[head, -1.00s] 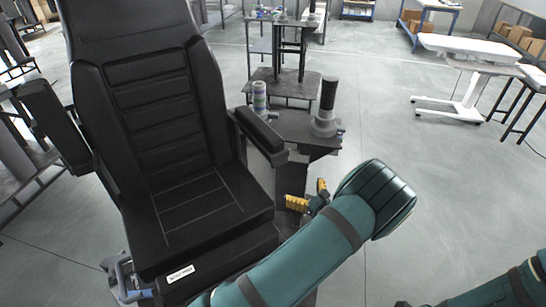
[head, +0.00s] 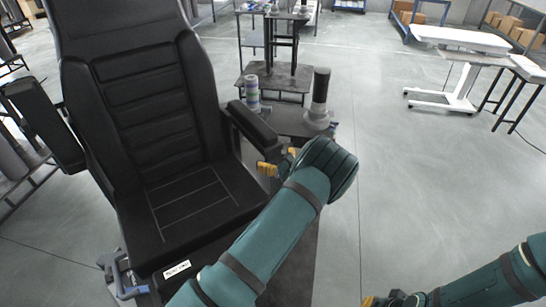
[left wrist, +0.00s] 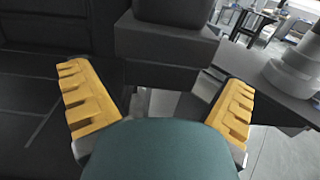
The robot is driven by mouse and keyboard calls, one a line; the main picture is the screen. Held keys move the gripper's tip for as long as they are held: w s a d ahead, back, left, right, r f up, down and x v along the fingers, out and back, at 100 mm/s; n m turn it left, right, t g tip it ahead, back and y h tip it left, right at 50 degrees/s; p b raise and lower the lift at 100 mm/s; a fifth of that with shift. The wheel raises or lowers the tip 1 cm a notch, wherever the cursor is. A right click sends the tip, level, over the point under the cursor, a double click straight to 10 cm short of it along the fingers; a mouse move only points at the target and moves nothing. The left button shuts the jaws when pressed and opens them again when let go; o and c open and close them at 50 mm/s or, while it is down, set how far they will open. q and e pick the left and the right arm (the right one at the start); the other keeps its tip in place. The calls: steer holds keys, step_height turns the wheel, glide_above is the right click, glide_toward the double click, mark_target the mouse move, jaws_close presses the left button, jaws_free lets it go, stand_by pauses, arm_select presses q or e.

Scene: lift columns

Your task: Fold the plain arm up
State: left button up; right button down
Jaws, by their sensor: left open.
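A black seat (head: 180,195) has an armrest on each side. The right armrest (head: 253,123) lies level and points toward me; its front end (left wrist: 165,40) also shows in the left wrist view. The left armrest (head: 43,125) also lies lowered. Neither carries a control that I can make out. My left gripper (head: 279,163) is open at the front end of the right armrest, just below it in the head view. In the wrist view its yellow fingers are spread wide with the armrest end beyond them; I cannot tell whether they touch. My right gripper (head: 372,301) is cut off at the bottom edge.
Behind the right armrest stand a black cylinder on a grey base (head: 319,95) and a striped column (head: 252,92). A dark stand (head: 275,82) is farther back. A white table (head: 460,40) stands at the far right.

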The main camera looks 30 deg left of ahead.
arm_select(q)
steer(key=shift+w+a, duration=0.15)
steer(key=shift+a, duration=0.1)
steer(key=c, duration=1.3)
steer(key=shift+c, duration=0.2)
